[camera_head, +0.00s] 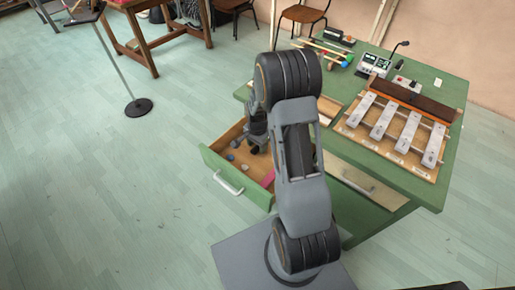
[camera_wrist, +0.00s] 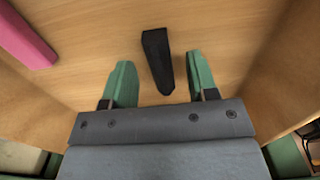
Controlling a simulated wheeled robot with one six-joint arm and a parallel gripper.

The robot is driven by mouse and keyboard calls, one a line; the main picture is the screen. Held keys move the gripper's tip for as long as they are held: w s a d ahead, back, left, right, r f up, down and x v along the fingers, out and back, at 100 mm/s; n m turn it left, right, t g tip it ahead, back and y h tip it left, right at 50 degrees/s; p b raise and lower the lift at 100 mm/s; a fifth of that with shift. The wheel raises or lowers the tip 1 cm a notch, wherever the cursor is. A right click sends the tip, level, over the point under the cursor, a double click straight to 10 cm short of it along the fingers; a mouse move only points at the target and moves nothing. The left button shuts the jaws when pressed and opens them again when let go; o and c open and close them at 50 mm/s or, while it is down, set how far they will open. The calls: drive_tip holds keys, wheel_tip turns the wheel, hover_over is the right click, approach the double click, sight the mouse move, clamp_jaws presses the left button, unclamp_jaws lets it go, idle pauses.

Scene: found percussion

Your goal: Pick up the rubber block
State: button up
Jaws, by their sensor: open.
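A black tapered block (camera_wrist: 157,58), which looks like the rubber block, lies flat on the wooden floor of the open drawer (camera_wrist: 230,28). Its wide end points away from my wrist and its narrow end towards it. My gripper (camera_wrist: 160,60) is open above the drawer floor, with one green finger to each side of the block and a visible gap at both sides. Neither finger appears to touch it. In the head view my gripper (camera_head: 256,148) reaches down into the drawer (camera_head: 237,183), and the black block cannot be made out there.
A pink bar (camera_wrist: 26,36) lies in the drawer to the left; it also shows in the head view (camera_head: 268,179). Several small stones (camera_head: 232,157) lie near the drawer front. Drawer walls stand close on both sides. The green table (camera_head: 425,185) carries a metal-bar instrument (camera_head: 382,122).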

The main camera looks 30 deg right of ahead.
drive_tip(key=shift+f, duration=0.45)
drive_tip(key=shift+c, duration=0.4)
clamp_jaws()
